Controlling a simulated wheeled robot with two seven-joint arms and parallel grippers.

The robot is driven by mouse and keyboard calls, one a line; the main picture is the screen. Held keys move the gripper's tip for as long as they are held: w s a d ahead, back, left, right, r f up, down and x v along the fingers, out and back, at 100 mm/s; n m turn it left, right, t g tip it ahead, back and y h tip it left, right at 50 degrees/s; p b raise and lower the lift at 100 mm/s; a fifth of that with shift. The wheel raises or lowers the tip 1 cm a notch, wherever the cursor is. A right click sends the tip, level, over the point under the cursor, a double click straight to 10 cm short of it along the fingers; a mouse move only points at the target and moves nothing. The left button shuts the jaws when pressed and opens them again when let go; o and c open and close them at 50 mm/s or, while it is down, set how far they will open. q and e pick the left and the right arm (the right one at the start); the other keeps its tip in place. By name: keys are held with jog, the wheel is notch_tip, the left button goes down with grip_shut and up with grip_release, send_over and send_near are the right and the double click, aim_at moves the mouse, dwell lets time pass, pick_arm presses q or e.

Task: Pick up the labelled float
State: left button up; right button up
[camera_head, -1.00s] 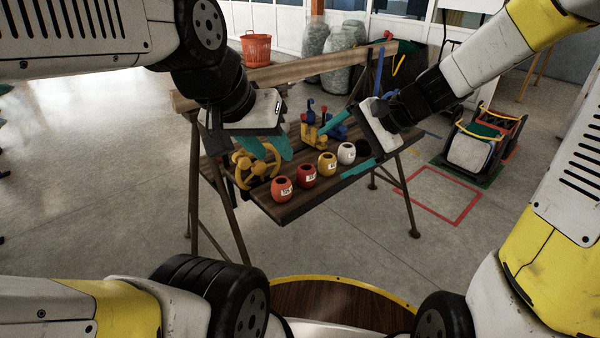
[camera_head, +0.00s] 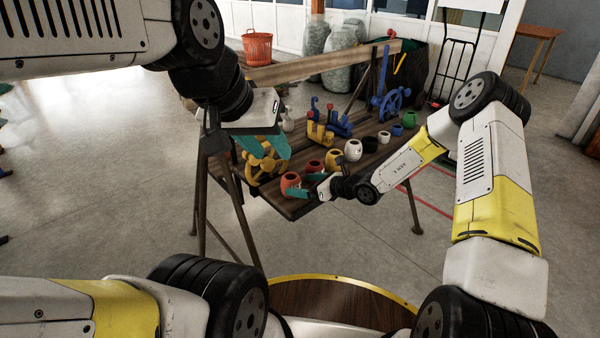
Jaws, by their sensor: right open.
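A row of round floats stands on the dark wooden table: an orange float (camera_head: 289,182) at the near left end, a dark red float (camera_head: 314,166), a yellow float (camera_head: 332,157) and a white float (camera_head: 353,149). My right gripper (camera_head: 304,186) is open, low at the orange float, with its teal fingers beside the float's right side. I cannot tell if they touch. The gripper covers the fronts of the orange and red floats, so their labels are hidden. My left gripper (camera_head: 264,147) hangs above the table's left part, teal fingers downward; its opening is unclear.
A yellow handwheel (camera_head: 266,165) lies under my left gripper. Blue and yellow fittings (camera_head: 320,133) and a blue handwheel (camera_head: 392,101) stand behind the floats. A wooden beam (camera_head: 320,63) runs along the back.

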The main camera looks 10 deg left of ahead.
aim_at(287, 176)
jog(key=x, duration=0.5)
jog(key=shift+a+f, duration=0.3)
jog(key=shift+f, duration=0.05)
jog(key=c, duration=1.5)
jog(key=shift+r, duration=0.1)
notch_tip(287, 176, up, 4)
jog(key=shift+f, duration=0.2)
jog(key=d, duration=0.5)
jog(key=s+d, duration=0.1)
jog(key=d, duration=0.4)
jog(key=s+d+r, duration=0.1)
jog(key=d, duration=0.5)
jog(key=shift+s+r, duration=0.1)
jog(key=shift+s, duration=0.05)
